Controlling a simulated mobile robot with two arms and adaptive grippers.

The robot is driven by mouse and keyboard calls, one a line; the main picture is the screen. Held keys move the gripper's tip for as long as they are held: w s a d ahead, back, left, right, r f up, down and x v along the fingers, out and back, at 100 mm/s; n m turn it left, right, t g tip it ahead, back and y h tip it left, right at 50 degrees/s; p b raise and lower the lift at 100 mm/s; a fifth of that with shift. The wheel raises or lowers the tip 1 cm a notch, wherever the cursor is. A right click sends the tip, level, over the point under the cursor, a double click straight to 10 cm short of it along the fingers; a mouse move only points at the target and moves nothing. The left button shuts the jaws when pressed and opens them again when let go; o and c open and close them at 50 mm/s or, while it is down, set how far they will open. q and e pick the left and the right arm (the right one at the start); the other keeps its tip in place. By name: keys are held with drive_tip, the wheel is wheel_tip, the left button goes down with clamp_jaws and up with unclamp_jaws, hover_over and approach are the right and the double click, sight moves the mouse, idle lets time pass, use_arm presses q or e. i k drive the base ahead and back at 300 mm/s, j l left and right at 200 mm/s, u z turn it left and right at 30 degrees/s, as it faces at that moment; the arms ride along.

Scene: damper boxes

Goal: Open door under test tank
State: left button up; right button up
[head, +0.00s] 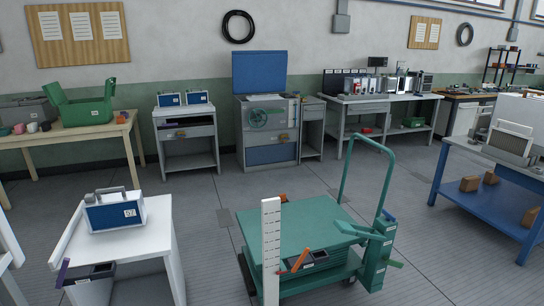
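The test tank (247,122) appears to be the grey cabinet at the back centre, against the wall. Its blue lid (259,72) stands raised. A round green part (258,117) shows at the top of its front. Below is a blue door panel (271,155), which looks closed and flush with the front. A small brown piece (284,138) sits just above the panel; I cannot tell whether it is a handle.
A green cart (300,222) with a tall handle and a white upright strip (271,250) stands front centre. A white table (150,225) is front left, and a blue workbench (496,180) is right. Grey floor (215,200) is clear before the tank.

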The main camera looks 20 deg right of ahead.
sight(266, 154)
drive_tip(key=i+l+z, duration=0.8)
drive_tip(key=k+l, duration=0.05)
drive_tip(key=k, duration=0.05)
